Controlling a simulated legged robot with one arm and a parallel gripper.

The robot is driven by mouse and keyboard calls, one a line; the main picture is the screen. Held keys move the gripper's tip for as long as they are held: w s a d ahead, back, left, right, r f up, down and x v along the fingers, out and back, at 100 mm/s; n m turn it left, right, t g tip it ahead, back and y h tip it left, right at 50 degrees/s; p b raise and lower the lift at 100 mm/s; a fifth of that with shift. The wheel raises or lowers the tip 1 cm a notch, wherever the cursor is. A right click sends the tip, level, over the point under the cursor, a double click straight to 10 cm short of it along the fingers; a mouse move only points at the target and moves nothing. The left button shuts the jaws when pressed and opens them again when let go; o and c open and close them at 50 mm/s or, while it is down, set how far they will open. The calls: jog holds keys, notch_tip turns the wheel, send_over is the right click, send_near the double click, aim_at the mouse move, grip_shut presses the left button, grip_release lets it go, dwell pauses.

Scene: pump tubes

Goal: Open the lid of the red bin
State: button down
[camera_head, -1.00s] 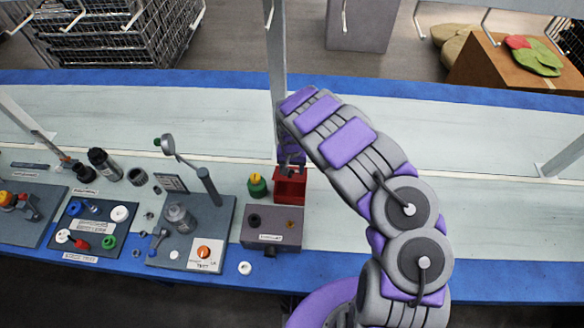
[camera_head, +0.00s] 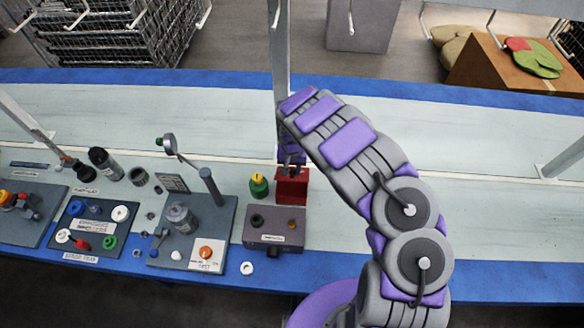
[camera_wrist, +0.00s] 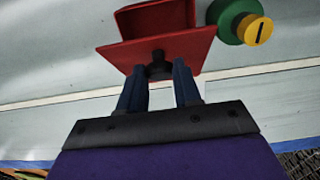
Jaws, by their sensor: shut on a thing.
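The red bin (camera_head: 291,191) stands on the bench behind a grey box, partly hidden by my arm in the head view. In the wrist view its open-looking red body (camera_wrist: 157,20) shows at the top. The flat red lid (camera_wrist: 190,46) with a small black knob (camera_wrist: 158,69) lies nearer the camera. My gripper (camera_wrist: 159,72) has its two dark fingers on either side of the knob and is shut on it. In the head view my gripper (camera_head: 291,161) is at the bin's top, and the lid's exact tilt is hard to tell.
A green and yellow button (camera_head: 258,186) stands just left of the bin. The grey box (camera_head: 274,229) is in front of it. A grey post (camera_head: 280,75) rises behind my gripper. The bench to the right of my arm (camera_head: 490,215) is clear.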

jog(key=shift+a, duration=0.1)
jog(key=shift+w+a+b, duration=0.1)
jog(key=shift+w+b, duration=0.05)
jog(key=shift+b, duration=0.35)
jog(key=shift+w+r+g+b, duration=0.1)
jog(key=shift+w+g+b, duration=0.2)
jog(key=shift+g+b, duration=0.4)
jog(key=shift+w+a+r+g+b, duration=0.1)
jog(key=shift+w+r+g+b, duration=0.2)
jog(key=shift+w+r+g, duration=0.3)
jog(key=shift+w+a+r+g+b, duration=0.1)
jog(key=shift+w+r+g+b, duration=0.15)
jog(key=shift+w+g, duration=0.4)
jog(key=shift+w+d+r, duration=0.1)
jog(key=shift+w+d, duration=0.1)
jog(key=shift+w, duration=0.15)
jog(key=shift+w+d, duration=0.1)
jog(key=c, duration=0.8)
grip_release()
